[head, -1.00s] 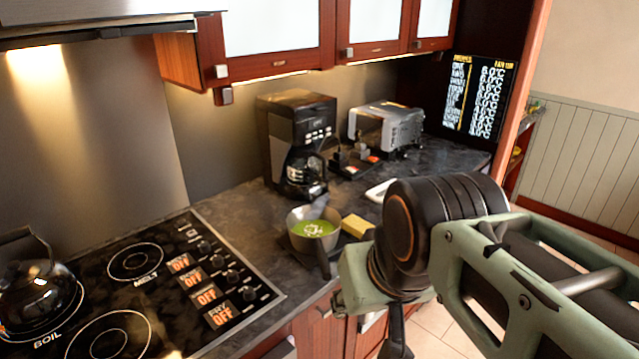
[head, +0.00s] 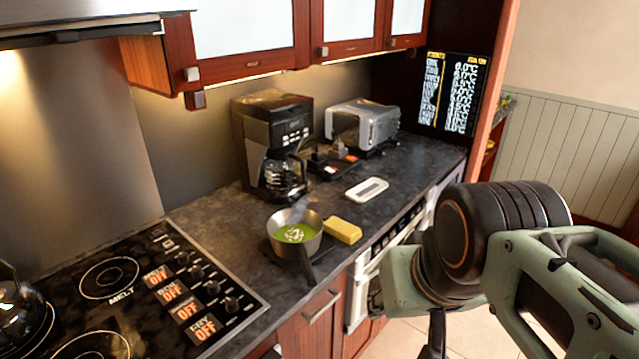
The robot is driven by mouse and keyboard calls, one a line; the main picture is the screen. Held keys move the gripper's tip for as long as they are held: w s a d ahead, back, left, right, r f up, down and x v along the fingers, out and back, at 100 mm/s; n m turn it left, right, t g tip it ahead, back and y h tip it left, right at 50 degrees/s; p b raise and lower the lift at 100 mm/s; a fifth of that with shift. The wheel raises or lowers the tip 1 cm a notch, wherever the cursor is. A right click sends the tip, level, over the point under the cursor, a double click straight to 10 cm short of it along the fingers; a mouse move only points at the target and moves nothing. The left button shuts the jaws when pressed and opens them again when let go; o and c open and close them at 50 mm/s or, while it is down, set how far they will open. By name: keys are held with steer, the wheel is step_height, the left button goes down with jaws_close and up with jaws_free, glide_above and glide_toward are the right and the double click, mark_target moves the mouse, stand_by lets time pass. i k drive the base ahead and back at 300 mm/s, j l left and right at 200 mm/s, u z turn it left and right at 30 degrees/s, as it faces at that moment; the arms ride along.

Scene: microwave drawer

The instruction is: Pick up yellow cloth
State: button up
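A small yellow block-like thing (head: 343,230), which may be the yellow cloth, lies on the dark counter (head: 225,222) just right of a pot. The pot (head: 294,234) holds green liquid and its handle points towards the counter's front edge. My arm fills the right side of the head view, in front of the counter and apart from the yellow thing. Only a dark part of what may be my gripper shows at the bottom edge, below the arm's joint. Its fingertips are out of view.
A coffee maker (head: 272,143) and a toaster (head: 363,126) stand at the back of the counter. A white flat item (head: 367,189) lies behind the yellow thing. The stovetop (head: 135,285) with a kettle (head: 14,308) is at left. Cabinets (head: 240,38) hang above.

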mark_target(345, 232)
steer(key=u, duration=2)
steer(key=z, duration=2)
steer(key=i+u, duration=0.1)
steer(key=u, duration=0.6)
steer(key=i+l+u, duration=0.1)
steer(key=l+u, duration=0.15)
steer(key=i+l+u, duration=0.2)
steer(key=k+l, duration=0.05)
